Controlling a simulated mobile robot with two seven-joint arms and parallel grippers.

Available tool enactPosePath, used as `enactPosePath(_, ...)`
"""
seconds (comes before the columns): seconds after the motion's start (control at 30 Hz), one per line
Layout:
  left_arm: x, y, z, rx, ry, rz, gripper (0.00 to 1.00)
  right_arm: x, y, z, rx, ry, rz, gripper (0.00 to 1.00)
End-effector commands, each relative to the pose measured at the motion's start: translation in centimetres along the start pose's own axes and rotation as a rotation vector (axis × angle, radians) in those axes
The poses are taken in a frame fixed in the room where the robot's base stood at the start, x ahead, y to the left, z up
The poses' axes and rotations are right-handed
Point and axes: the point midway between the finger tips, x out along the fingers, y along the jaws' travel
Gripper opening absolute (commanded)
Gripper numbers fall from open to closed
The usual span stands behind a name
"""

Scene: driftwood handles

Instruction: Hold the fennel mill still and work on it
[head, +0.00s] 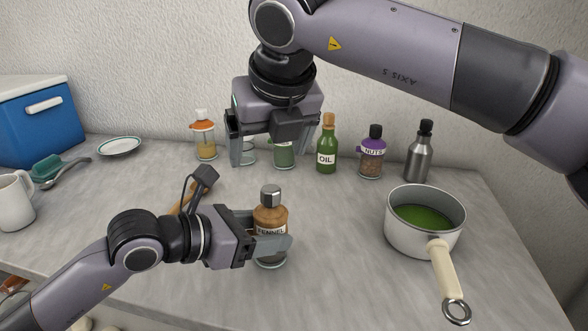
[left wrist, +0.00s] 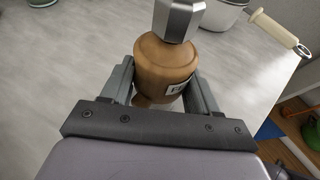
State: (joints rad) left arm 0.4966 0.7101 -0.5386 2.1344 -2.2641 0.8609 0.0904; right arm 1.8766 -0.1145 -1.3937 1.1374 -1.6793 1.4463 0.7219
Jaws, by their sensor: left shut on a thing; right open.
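The fennel mill (head: 270,218) stands upright on the grey counter, with a brown body, a partly covered label and a silver top. It also shows in the left wrist view (left wrist: 166,62), its silver top toward the upper edge. My left gripper (head: 268,244) is shut on the mill's body, one finger on each side. My right gripper (head: 272,148) is open and empty, pointing down above the back of the counter, behind and higher than the mill. It partly hides a green jar and a clear glass behind it.
A white pot (head: 397,236) of green liquid stands right, its cream handle jutting forward. Along the back stand an orange-topped jar (head: 205,140), an oil bottle (head: 327,150), a nuts jar (head: 372,158) and a steel bottle (head: 419,158). A white mug (head: 14,205) is at left.

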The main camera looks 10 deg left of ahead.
Motion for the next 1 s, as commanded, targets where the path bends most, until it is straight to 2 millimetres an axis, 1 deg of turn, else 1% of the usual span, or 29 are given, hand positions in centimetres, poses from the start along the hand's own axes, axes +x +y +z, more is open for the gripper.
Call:
enactPosePath(0.03,0.2,0.1,-0.9,-0.006,0.025,0.001,0.21,0.1,0.0,0.0,0.0,0.0,0.0,0.89)
enactPosePath(0.1,0.2,0.1,-0.9,-0.006,0.025,0.001,0.21,0.1,0.0,0.0,0.0,0.0,0.0,0.89)
enactPosePath(0.13,0.2,0.1,-0.9,-0.006,0.025,0.001,0.66,0.1,0.0,0.0,0.0,0.0,0.0,0.89)
enactPosePath(0.17,0.2,0.1,-0.9,-0.006,0.024,0.001,0.76,0.1,0.0,0.0,0.0,0.0,0.0,0.89)
enactPosePath(0.2,0.2,0.1,-0.8,-0.005,0.022,0.001,0.89,0.1,0.0,0.0,0.0,0.0,0.0,0.89)
enactPosePath(0.5,0.0,0.1,-0.4,-0.002,0.011,0.001,0.9,0.0,0.0,0.0,0.0,0.0,0.0,0.89)
enactPosePath(0.63,-0.7,0.1,-0.3,-0.002,0.01,0.003,0.9,0.0,0.0,0.0,0.0,0.0,0.0,0.89)
enactPosePath(0.77,-2.5,0.1,-0.4,-0.001,0.011,0.003,0.9,0.0,0.0,0.0,0.0,0.0,0.0,0.89)
enactPosePath(1.0,-6.6,0.1,-0.5,-0.001,0.015,0.004,0.9,0.0,0.0,0.0,0.0,0.0,0.0,0.89)
